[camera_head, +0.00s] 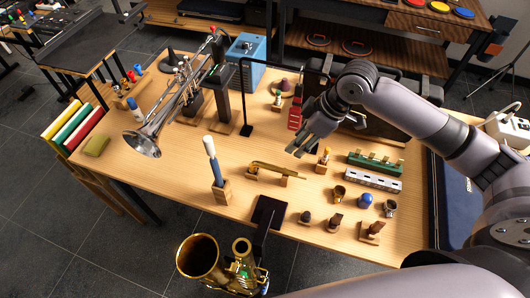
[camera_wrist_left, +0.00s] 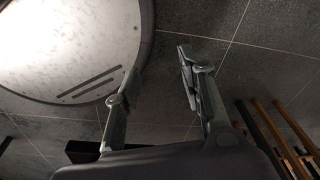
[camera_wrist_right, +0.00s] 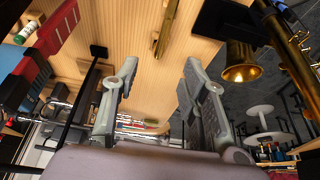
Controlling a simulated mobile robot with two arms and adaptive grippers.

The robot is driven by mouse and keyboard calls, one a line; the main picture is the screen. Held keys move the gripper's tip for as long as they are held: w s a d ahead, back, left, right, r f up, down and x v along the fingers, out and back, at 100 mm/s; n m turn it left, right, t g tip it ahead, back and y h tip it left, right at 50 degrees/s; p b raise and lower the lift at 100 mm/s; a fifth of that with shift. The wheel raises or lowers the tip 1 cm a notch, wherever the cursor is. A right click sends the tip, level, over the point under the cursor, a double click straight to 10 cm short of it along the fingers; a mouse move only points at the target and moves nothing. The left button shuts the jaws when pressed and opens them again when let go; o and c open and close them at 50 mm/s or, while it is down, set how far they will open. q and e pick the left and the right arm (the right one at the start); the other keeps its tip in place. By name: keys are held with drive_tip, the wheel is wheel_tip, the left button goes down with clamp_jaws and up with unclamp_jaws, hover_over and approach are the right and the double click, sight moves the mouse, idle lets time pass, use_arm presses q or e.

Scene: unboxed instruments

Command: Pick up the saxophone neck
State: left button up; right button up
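The saxophone neck (camera_head: 275,169) is a slim brass tube lying across small wooden supports in the middle of the table. In the right wrist view a brass tube that looks like the neck (camera_wrist_right: 167,28) shows at the top, beyond the fingers. My right gripper (camera_head: 301,149) is above the table, a little behind and right of the neck, and apart from it. In its wrist view the right gripper (camera_wrist_right: 158,78) has its fingers spread and holds nothing. My left gripper (camera_wrist_left: 160,65) is open and empty over the grey floor, away from the table.
A blue-and-white swab (camera_head: 215,162) stands left of the neck. Mouthpieces and a blue item (camera_head: 365,200) stand right. A green-topped rack (camera_head: 375,163) is behind them. A trumpet (camera_head: 170,105) is at left; a brass saxophone (camera_head: 199,258) stands at the front edge. Bare wood surrounds the neck.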

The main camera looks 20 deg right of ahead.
drive_tip(key=p, duration=0.2)
approach(272, 166)
wheel_tip(272, 166, down, 2)
drive_tip(key=shift+f, duration=0.25)
drive_tip(key=x, duration=0.3)
drive_tip(key=shift+w+f, duration=0.1)
drive_tip(key=shift+w, duration=0.05)
drive_tip(key=shift+a+f+p, duration=0.25)
drive_tip(key=shift+a+p, duration=0.1)
drive_tip(key=x, duration=0.1)
drive_tip(key=p+x, duration=0.1)
drive_tip(key=x, duration=0.1)
drive_tip(key=shift+w+a+f, duration=0.15)
drive_tip(key=shift+w+a, duration=0.05)
drive_tip(key=shift+a, duration=0.1)
drive_tip(key=shift+w+f, duration=0.1)
drive_tip(key=shift+f, duration=0.25)
use_arm(q)
drive_tip(key=s+r, duration=0.3)
drive_tip(key=shift+s+r, duration=0.1)
drive_tip(key=shift+r, duration=0.1)
